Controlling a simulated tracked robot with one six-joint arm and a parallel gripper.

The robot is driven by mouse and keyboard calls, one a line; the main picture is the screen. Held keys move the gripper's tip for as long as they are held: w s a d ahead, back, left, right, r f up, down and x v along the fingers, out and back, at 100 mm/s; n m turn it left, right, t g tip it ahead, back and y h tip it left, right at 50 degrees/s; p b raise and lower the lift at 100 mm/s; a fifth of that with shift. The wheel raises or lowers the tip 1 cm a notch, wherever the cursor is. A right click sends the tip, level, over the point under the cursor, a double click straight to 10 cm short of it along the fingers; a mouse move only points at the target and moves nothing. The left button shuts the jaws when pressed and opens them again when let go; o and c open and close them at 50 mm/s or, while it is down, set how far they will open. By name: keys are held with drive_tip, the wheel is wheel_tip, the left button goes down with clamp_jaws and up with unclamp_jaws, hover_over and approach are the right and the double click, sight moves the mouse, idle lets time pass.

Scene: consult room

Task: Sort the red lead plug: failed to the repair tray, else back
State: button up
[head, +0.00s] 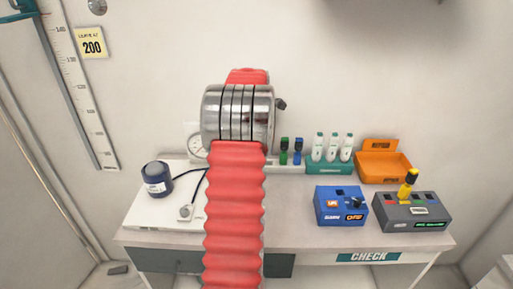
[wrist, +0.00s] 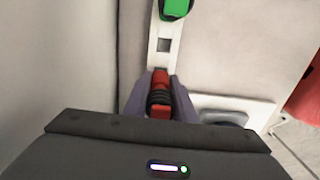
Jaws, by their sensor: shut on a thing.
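The red lead plug (wrist: 160,82) is in the wrist view, red with a dark ribbed body. My gripper (wrist: 159,98) is shut on it, a grey finger on each side. It lines up with the white rack strip (wrist: 166,26), below an empty square socket. I cannot tell whether it is seated or lifted clear. In the head view my arm hides the plug and gripper. The orange repair tray (head: 383,174) stands empty at the back right of the desk. The dark grey tester box (head: 405,215) has a yellow plug (head: 408,184) standing in it; its green display is too small to read.
A green plug (head: 284,151) and a blue plug (head: 297,151) stand in the rack. A teal holder (head: 330,166) with white bottles is beside the tray. A dark cuff roll (head: 157,180) is at left.

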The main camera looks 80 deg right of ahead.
drive_tip(key=shift+f, duration=0.8)
idle(0.4)
drive_tip(key=o, duration=1.1)
drive_tip(key=shift+r, duration=0.15)
wheel_tip(320, 180, up, 13)
drive_tip(key=shift+r, duration=0.2)
idle(0.8)
